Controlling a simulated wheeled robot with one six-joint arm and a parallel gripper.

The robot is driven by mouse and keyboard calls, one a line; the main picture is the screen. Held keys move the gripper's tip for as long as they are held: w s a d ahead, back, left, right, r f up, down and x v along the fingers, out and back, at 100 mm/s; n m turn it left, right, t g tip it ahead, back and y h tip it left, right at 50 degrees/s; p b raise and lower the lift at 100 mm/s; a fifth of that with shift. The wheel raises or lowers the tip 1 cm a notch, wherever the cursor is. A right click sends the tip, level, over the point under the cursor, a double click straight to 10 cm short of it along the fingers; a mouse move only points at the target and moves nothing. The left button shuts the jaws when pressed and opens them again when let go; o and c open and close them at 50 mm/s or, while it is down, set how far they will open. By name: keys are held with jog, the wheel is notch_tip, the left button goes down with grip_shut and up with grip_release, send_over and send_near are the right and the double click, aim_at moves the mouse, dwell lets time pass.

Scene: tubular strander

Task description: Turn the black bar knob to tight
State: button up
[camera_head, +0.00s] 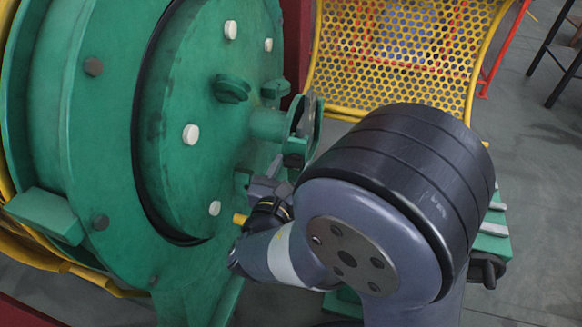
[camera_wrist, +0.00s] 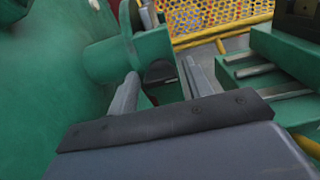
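My gripper (camera_wrist: 160,70) points at the green machine, its two grey fingers apart. A black knob-like piece (camera_wrist: 160,73), which looks like the bar knob, shows in the wrist view between the fingertips. A gap shows on each side of it, so the fingers do not appear to touch it. How deep it sits between them, and its turn angle and any marks, I cannot tell. In the head view my gripper (camera_head: 277,180) is beside the green machine's hub, partly hidden by my arm. The knob cannot be made out clearly there.
The large green drum face (camera_head: 185,120) with pale bolts stands close on the left. A green hub (camera_head: 268,124) with a round plate juts out by my gripper. A green block with metal bars (camera_wrist: 270,75) is at right. A yellow perforated guard (camera_head: 400,50) stands behind.

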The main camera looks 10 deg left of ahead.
jog(key=c, duration=0.8)
jog(key=shift+r+p, duration=0.1)
jog(key=shift+p, duration=0.35)
jog(key=n+p, duration=0.3)
jog(key=shift+r, duration=0.15)
jog(key=n+p, duration=0.2)
jog(key=p, duration=0.1)
jog(key=shift+n+p, duration=0.3)
jog(key=shift+n, duration=0.1)
jog(key=n+p, duration=0.6)
jog(key=shift+a+p, duration=0.1)
jog(key=shift+p, duration=0.25)
jog(key=n+p, duration=0.3)
jog(key=shift+f+n, duration=0.2)
jog(key=shift+n, duration=0.1)
jog(key=shift+f+n+p, duration=0.2)
jog(key=shift+n+p, duration=0.55)
jog(key=shift+n, duration=0.45)
